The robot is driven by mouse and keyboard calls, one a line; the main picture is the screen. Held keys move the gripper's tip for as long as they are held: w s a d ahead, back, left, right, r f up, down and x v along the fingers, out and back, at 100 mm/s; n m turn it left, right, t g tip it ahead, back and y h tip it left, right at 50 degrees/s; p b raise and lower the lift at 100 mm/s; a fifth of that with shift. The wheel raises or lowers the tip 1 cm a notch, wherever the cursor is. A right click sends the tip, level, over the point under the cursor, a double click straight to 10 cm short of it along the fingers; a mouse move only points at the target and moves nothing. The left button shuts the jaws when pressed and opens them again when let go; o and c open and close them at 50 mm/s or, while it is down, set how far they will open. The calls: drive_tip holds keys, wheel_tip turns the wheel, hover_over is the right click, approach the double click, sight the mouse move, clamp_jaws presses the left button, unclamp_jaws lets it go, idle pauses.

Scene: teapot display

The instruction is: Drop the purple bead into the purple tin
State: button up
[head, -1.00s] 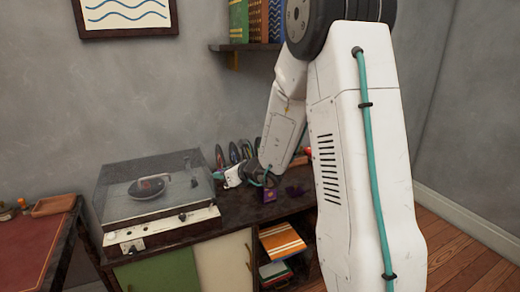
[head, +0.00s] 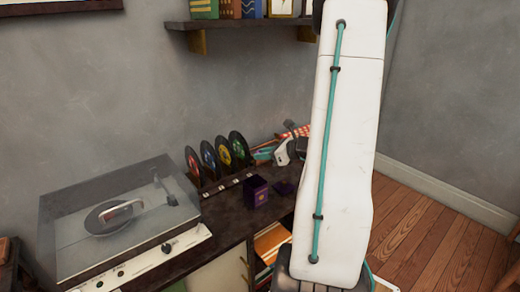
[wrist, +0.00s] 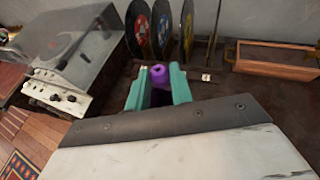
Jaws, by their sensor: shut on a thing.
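The purple bead (wrist: 159,76) is held between the teal fingertips of my gripper (wrist: 157,84) in the wrist view. The bead has a hole in its top. In the head view the purple tin (head: 256,191) stands upright and open on the dark cabinet top, with a gold mark on its front. A flat dark purple piece (head: 284,187), perhaps its lid, lies to its right. My wrist shows behind and to the right of the tin, but the fingers and bead cannot be made out there.
A record player (head: 120,215) with a clear cover stands at the left. Several upright records (head: 208,156) stand in a rack behind the tin. A wooden crate (wrist: 276,58) is at the right in the wrist view. A wall shelf (head: 240,22) is above.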

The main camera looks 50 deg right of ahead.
drive_tip(key=shift+f, duration=2.25)
drive_tip(key=o, duration=1)
drive_tip(key=shift+o, duration=0.2)
drive_tip(key=shift+s, duration=0.1)
drive_tip(key=v, duration=0.7)
drive_tip(key=shift+s+r, duration=0.2)
drive_tip(key=shift+s, duration=0.05)
